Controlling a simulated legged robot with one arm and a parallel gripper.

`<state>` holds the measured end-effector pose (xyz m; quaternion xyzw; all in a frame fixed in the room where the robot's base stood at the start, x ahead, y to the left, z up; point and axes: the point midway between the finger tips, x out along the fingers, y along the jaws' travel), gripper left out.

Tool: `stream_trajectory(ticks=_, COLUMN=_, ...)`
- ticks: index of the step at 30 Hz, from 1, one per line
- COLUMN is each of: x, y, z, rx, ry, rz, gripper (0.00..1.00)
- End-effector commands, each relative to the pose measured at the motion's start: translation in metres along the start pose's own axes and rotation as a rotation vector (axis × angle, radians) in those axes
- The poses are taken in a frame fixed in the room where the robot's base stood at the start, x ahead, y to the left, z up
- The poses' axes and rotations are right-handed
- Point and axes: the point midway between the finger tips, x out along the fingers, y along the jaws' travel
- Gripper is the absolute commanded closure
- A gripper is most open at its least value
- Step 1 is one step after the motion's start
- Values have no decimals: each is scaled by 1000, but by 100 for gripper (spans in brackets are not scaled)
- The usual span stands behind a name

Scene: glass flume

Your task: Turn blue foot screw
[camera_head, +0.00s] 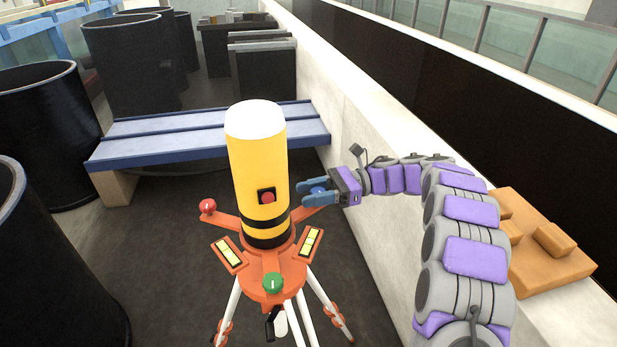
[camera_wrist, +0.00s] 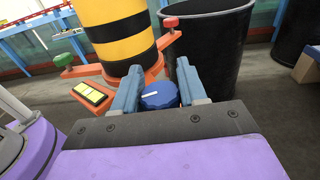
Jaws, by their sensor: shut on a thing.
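The blue foot screw (camera_head: 318,191) is a round knob at the right arm of an orange tripod base (camera_head: 272,286). My gripper (camera_head: 309,191) reaches in from the right with its blue fingers around the screw. In the wrist view the blue foot screw (camera_wrist: 159,95) sits between the two fingers, with a white mark on its top, and my gripper (camera_wrist: 161,88) is shut on it. A red foot screw (camera_head: 208,206) is on the left arm and a green foot screw (camera_head: 273,283) is at the front. A yellow cylinder (camera_head: 258,165) with black bands stands upright on the base.
A blue bench (camera_head: 150,146) stands behind the tripod. Black tubs (camera_head: 45,120) stand at the left. A pale wall (camera_head: 345,110) runs along the right, with an orange block (camera_head: 545,245) on its ledge. Dark floor lies clear around the tripod legs.

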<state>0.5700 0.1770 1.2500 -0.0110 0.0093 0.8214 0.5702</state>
Motion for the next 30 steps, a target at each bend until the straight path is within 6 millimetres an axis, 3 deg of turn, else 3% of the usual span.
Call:
stream_trajectory(ticks=3, x=-9, y=-4, z=1, rx=14, ry=15, rz=5, gripper=89)
stream_trajectory(ticks=5, x=-12, y=-4, z=0, rx=15, ry=24, rz=13, gripper=94)
stream_trajectory(ticks=14, x=-18, y=-4, z=-8, rx=26, ry=37, rz=62, gripper=93)
stream_trajectory(ticks=30, x=0, y=7, z=-3, rx=2, ry=-13, rz=136, gripper=93)
